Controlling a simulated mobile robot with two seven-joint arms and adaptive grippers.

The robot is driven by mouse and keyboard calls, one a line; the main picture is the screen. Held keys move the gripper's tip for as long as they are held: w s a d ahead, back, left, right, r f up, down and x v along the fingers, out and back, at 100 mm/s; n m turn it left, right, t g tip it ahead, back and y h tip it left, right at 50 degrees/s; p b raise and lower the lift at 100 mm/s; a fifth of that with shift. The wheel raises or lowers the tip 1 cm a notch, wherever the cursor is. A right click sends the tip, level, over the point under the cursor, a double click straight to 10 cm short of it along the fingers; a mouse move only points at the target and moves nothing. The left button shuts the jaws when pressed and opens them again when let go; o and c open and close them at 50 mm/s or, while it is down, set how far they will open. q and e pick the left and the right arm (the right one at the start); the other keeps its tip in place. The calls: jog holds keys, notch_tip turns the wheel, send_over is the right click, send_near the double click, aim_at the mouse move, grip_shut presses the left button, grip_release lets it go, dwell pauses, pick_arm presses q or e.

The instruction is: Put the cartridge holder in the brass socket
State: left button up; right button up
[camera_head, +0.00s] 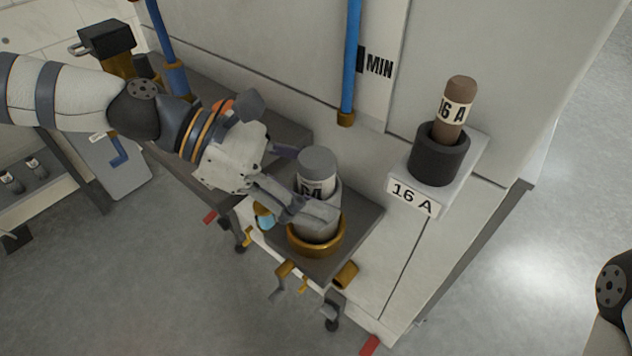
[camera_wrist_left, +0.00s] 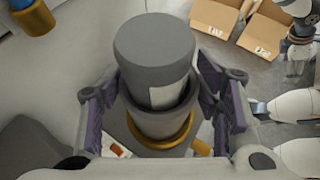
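The cartridge holder (camera_head: 319,190) is a grey cylinder with a darker round cap and a white printed label. It looks upright. The brass socket (camera_head: 318,249) is a gold ring on the dark shelf, with its front rim showing around the holder's lower end; how deep the holder sits is hidden. My left gripper (camera_head: 312,185) has a finger on each side of the holder. My right gripper is out of view.
A brown cartridge (camera_head: 459,105) stands in a black cup (camera_head: 438,160) on a ledge labelled 16 A, to the right. A blue pipe (camera_head: 351,60) runs down the cabinet wall behind. Brass valves (camera_head: 345,274) hang below the shelf's front edge. Open floor lies in front.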

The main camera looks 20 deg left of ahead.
pick_arm(q)
jog(key=shift+o, duration=0.4)
jog(key=shift+r, duration=0.15)
jog(key=p+v, duration=0.3)
jog(key=v, duration=0.4)
jog(key=shift+a+r+p, duration=0.1)
jog(key=shift+a+p, duration=0.2)
jog(key=shift+p, duration=0.05)
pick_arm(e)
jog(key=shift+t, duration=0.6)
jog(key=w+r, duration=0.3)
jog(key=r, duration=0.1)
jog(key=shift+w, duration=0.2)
